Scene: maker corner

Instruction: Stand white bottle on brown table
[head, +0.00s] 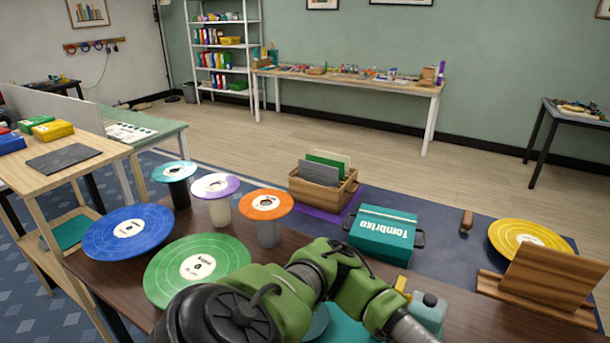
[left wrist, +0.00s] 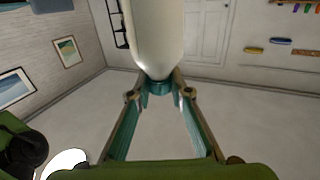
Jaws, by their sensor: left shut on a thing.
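My left gripper (left wrist: 160,95) is shut on the white bottle (left wrist: 155,30) in the left wrist view. The fingers close at a narrow teal part (left wrist: 158,88) at the bottle's near end, and the white body widens away from them and runs out of the top of the picture. I cannot tell from this how the bottle is tilted in the room. The dark brown table (head: 122,288) fills the foreground of the head view. My green arm reaches over it from the bottom edge; its gripper and the bottle do not show clearly there. My right gripper is not in view.
On the table are blue (head: 95,240) and green discs (head: 170,285), several disc-topped stands, a wooden file box (head: 345,195), a teal case (head: 365,240), a yellow disc (head: 535,230) and a wooden stand (head: 535,275). A small bare strip lies near the left front.

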